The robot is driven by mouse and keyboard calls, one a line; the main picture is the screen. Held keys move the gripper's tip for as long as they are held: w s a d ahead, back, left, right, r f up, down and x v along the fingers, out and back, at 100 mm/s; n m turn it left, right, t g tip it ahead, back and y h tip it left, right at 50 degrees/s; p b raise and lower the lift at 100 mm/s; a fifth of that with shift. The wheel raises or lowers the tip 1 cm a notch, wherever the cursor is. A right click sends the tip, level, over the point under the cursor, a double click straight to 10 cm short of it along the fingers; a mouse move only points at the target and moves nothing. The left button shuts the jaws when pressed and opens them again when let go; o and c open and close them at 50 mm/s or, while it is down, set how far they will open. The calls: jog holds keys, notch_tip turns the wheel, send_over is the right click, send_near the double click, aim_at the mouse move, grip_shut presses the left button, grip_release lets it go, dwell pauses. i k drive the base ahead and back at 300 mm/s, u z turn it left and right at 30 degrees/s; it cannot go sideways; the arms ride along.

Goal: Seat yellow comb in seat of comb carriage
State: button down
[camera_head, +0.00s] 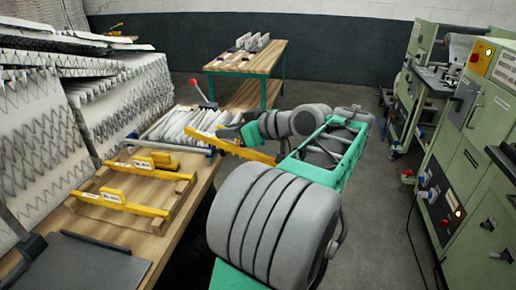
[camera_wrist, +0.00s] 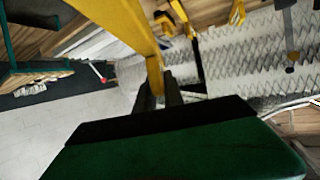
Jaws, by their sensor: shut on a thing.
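The yellow comb (camera_head: 207,138) is a long bar that my gripper (camera_head: 229,134) holds above the bench's right end. In the wrist view, the comb (camera_wrist: 122,24) runs from the top edge down between the dark fingers of my gripper (camera_wrist: 160,88), which are shut on it. A low frame with a red-knobbed lever (camera_head: 203,93) and white pleats (camera_head: 184,124) lies left of the held comb; it looks like the comb carriage. The comb is apart from its lever. I cannot make out the seat.
Two more yellow combs (camera_head: 121,204) rest on wooden bars on the workbench (camera_head: 150,243). Tall stacks of pleated filter (camera_head: 35,120) stand along the left. A second table (camera_head: 246,65) stands behind. Green machines (camera_head: 480,130) stand right, with clear floor (camera_head: 375,215) between.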

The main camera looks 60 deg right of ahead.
aim_at(174, 147)
jog(key=z, duration=1.4)
